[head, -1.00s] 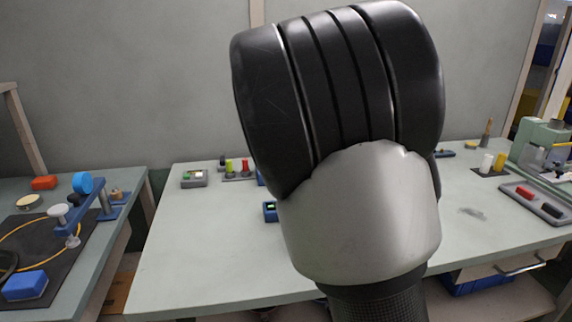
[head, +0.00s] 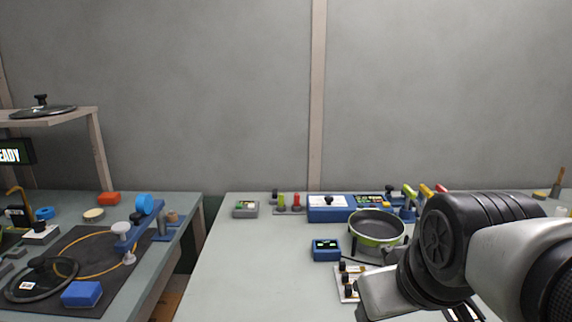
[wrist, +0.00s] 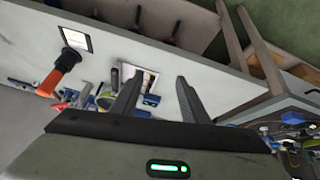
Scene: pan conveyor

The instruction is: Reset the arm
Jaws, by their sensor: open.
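My gripper (wrist: 160,82) is open in the wrist view, with two dark fingers apart and nothing between them. In the head view my arm bends in from the right edge over the middle table (head: 240,275). My gripper's fingers cannot be made out clearly there. A round pan with a green rim (head: 377,226) sits on that table, just behind and left of my arm. In the wrist view the table (wrist: 205,85) appears tilted, with the blue box (wrist: 151,100) beyond the fingers.
A blue device (head: 335,213) stands at the back, a small blue box (head: 326,250) left of the pan. A left table carries a glass lid (head: 42,280), a blue block (head: 82,294) and a blue clamp (head: 135,235). The middle table's left front is clear.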

